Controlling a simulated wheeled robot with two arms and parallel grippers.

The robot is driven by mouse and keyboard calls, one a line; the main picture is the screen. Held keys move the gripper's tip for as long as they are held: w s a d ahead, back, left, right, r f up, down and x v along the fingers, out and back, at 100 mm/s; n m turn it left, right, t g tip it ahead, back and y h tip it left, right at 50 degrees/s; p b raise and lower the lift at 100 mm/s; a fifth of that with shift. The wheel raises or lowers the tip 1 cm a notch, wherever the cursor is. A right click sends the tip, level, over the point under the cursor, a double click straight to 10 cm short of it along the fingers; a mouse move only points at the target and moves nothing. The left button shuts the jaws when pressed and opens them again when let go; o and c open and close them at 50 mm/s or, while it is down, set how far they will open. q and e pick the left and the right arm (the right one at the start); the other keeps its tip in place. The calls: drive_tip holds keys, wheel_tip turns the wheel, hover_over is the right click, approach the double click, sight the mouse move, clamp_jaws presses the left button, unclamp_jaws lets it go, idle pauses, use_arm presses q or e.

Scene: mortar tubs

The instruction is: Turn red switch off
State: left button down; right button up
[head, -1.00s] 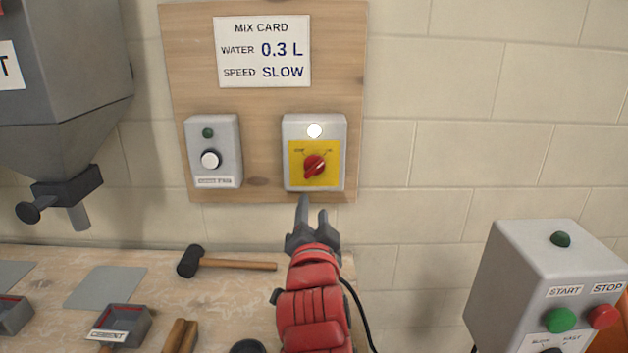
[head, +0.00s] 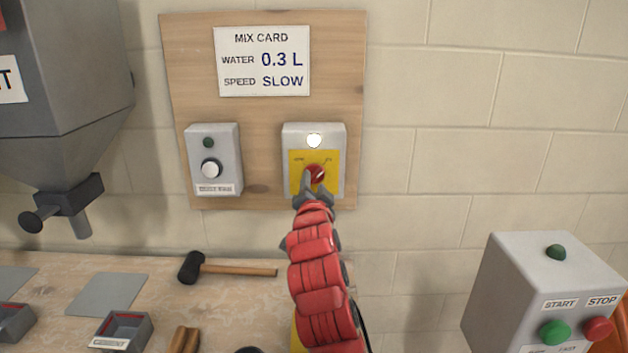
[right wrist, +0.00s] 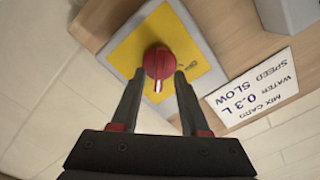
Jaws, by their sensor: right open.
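The red switch (head: 315,173) is a round rotary knob on a yellow plate (head: 327,158) of a grey box on the wooden board. A white lamp (head: 314,140) above it is lit. The knob also shows in the right wrist view (right wrist: 159,63). My right gripper (head: 314,184) is at the knob, in front of the yellow plate. In the right wrist view its open fingers (right wrist: 157,78) stand on either side of the knob's lower part; contact cannot be told. My left gripper is not in view.
A fan box (head: 212,160) with a white knob is left on the same board, below the mix card (head: 262,61). A grey start/stop box (head: 540,295) stands at right. A mallet (head: 230,268) and a cement tray (head: 124,331) lie on the bench.

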drive_tip(key=shift+w, duration=0.8)
clamp_jaws()
